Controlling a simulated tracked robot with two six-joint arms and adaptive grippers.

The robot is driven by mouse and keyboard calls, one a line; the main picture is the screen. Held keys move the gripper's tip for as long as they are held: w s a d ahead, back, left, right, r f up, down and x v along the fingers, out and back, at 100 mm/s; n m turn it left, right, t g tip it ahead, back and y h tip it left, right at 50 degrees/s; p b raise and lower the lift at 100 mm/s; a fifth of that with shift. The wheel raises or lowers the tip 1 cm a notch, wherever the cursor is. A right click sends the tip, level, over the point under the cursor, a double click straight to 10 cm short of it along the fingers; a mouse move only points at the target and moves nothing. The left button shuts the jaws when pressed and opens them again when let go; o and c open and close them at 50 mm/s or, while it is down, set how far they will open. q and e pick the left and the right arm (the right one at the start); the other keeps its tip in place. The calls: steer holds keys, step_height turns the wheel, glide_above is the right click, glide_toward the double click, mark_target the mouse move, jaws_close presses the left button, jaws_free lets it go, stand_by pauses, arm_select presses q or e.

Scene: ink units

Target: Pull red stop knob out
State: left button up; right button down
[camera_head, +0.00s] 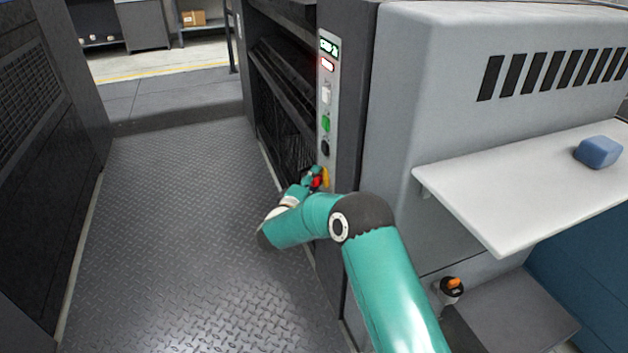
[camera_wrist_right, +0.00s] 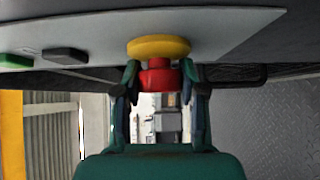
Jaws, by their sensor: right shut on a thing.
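The red stop knob (camera_wrist_right: 160,76) sits in front of its yellow collar (camera_wrist_right: 158,47) on the light grey control panel (camera_wrist_right: 215,24), seen in the right wrist view. My right gripper (camera_wrist_right: 160,85) has its two fingers on either side of the knob, shut on it. In the head view, the red knob (camera_head: 317,182) and the yellow collar (camera_head: 326,177) show at the lower end of the panel strip, partly covered by my right gripper (camera_head: 315,180). My left gripper is not in view.
A white shelf (camera_head: 480,200) with a blue block (camera_head: 599,152) juts out at right. The metal floor (camera_head: 180,220) is clear.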

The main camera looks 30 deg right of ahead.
steer(key=shift+w+a+f+b, duration=0.1)
steer(key=shift+a+b, duration=0.35)
steer(key=shift+a, duration=0.05)
steer(key=shift+w+a+f+b, duration=0.1)
steer(key=shift+a+b, duration=0.35)
steer(key=c, duration=0.6)
jaws_free()
steer(key=shift+r, duration=0.1)
steer(key=v, duration=1.2)
